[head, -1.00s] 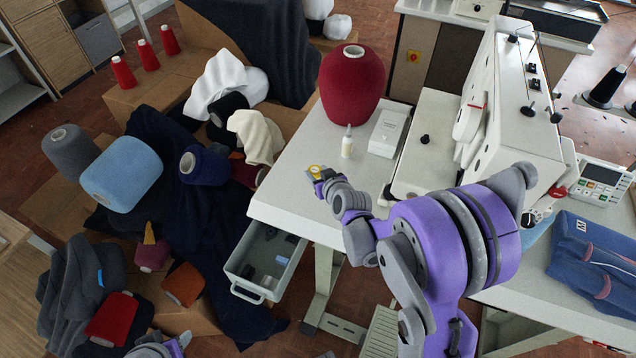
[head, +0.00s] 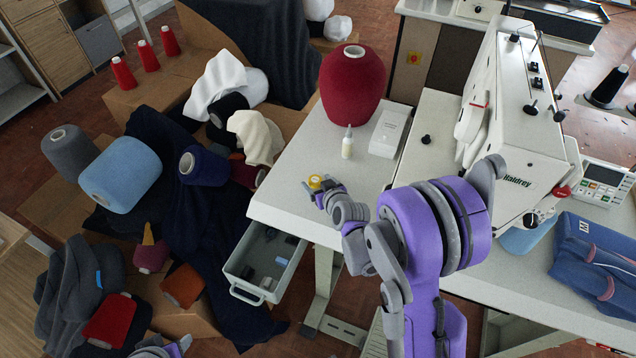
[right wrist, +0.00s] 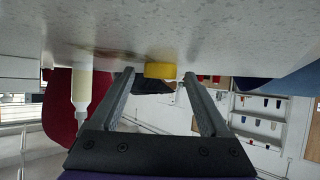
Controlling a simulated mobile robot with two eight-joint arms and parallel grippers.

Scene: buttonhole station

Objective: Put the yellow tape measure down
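The small yellow tape measure (head: 315,182) is near the front left edge of the white table (head: 280,190). In the right wrist view the tape measure (right wrist: 160,71) appears against the tabletop, between my right fingertips, with a gap on each side. My right gripper (head: 322,187) is open around it; its spread fingers (right wrist: 158,78) show in the wrist view. The tape's far side is hidden. My left gripper (head: 178,347) is only partly in view at the bottom edge, away from the table, and its opening is unclear.
A small white bottle (head: 347,142), a white box (head: 388,132) and a large red yarn cone (head: 352,88) stand behind the tape. The sewing machine (head: 520,120) is to the right. An open drawer (head: 264,262) juts out below the table's left edge.

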